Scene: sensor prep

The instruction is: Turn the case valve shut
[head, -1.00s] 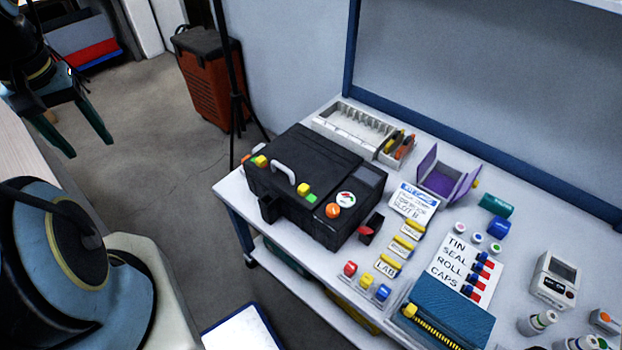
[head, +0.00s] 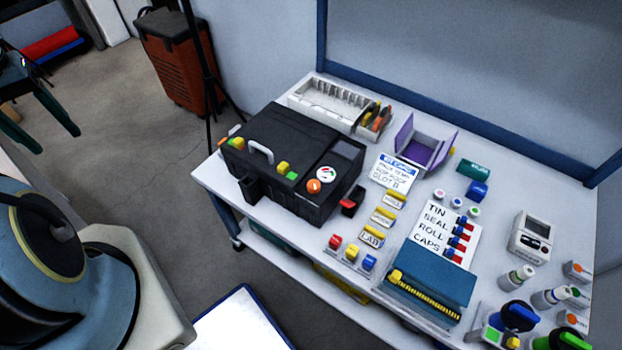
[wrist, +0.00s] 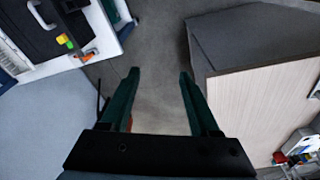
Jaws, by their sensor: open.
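The black case (head: 290,150) sits shut on the left part of the white bench, with a pale handle on top. A round orange knob (head: 314,187), which looks like the case valve, is on its lid beside a round white gauge (head: 326,174). I cannot tell how far it is turned. In the wrist view, part of the case (wrist: 38,30) shows at the top left. My gripper (head: 56,140) is at the far left of the head view, over the floor and well away from the case. In the wrist view, my gripper (wrist: 159,74) is open and empty.
On the bench (head: 212,180), a white rack (head: 318,100), a purple open box (head: 424,150), a teal box (head: 432,275) and several small bottles stand around the case. A black stand pole (head: 200,60) and an orange bin (head: 180,62) are behind. Grey floor (head: 130,150) lies between.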

